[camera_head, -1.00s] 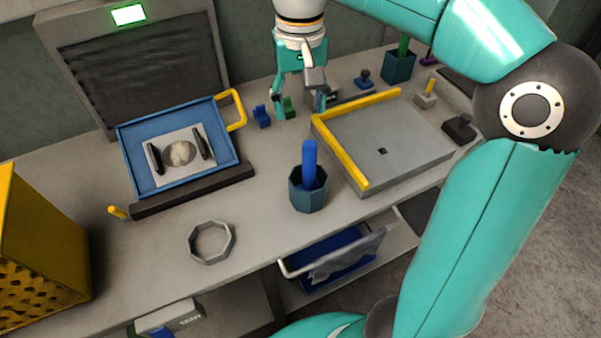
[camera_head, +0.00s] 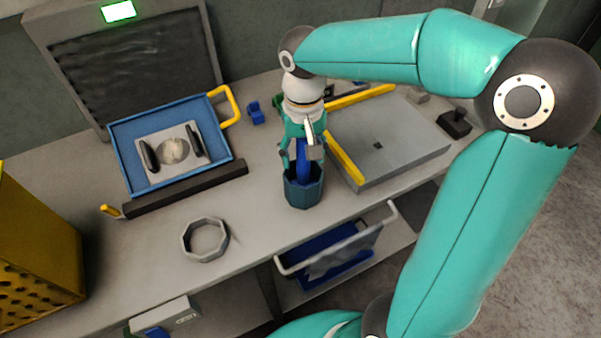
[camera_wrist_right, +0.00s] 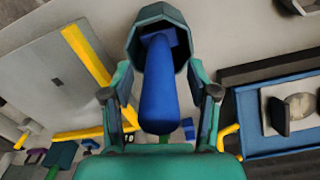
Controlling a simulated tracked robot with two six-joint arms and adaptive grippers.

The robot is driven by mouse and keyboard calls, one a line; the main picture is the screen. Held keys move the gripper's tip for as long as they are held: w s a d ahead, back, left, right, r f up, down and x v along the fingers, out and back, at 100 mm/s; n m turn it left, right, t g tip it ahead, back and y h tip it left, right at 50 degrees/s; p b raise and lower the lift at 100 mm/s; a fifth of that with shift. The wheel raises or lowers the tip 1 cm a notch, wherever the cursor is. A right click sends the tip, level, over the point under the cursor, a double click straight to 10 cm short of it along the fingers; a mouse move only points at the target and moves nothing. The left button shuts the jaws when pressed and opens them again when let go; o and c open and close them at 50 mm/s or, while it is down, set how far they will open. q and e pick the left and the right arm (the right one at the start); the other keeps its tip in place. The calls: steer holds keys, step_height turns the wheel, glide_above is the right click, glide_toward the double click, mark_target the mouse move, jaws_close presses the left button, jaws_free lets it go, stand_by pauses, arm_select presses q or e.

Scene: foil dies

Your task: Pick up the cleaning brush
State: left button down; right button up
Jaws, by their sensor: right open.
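The cleaning brush, seen as a thick blue handle (camera_head: 303,163), stands in a dark teal octagonal cup (camera_head: 303,193) near the front of the bench. Its lower end is hidden in the cup. My right gripper (camera_head: 302,168) is over the cup, with its fingers open on both sides of the handle. In the right wrist view the blue handle (camera_wrist_right: 158,95) lies between the two spread fingers, with gaps on both sides. The cup (camera_wrist_right: 146,30) is just beyond the fingertips. My left gripper is not in view.
A grey plate with yellow rails (camera_head: 400,140) is right of the cup. A blue tray (camera_head: 124,165) with a dark bar in front is to the left. A grey octagonal ring (camera_head: 189,246) lies front left. A yellow perforated box (camera_head: 40,245) stands at far left.

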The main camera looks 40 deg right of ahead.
steer(key=shift+f, duration=0.4)
jaws_close()
steer(key=shift+r, duration=0.1)
